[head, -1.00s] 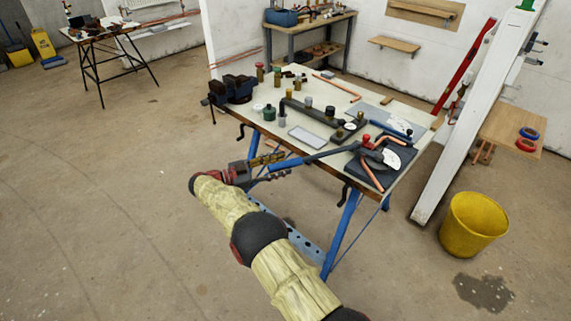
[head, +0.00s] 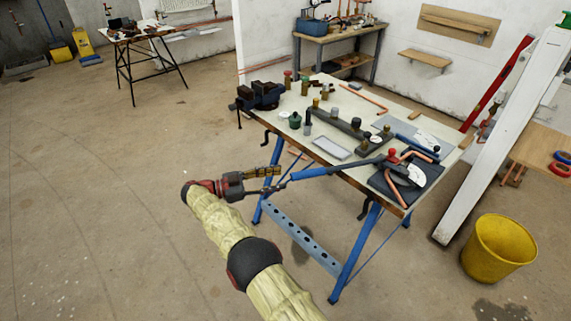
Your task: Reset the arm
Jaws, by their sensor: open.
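My arm (head: 222,228) reaches up from the bottom of the head view, in a pale yellow sleeve with dark joints. My gripper (head: 278,178) is open at its end, pointing right, in front of the workbench's near left side. Nothing shows between its fingers. The blue handle (head: 310,174) of a pipe bender lies close to the fingertips in the picture; I cannot tell whether they touch.
The workbench (head: 347,96) has blue legs, a vise (head: 262,95), a grey tray (head: 331,148), a pipe bender (head: 398,170) and copper pipes. A yellow bucket (head: 498,250) stands at right beside a white post (head: 500,130).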

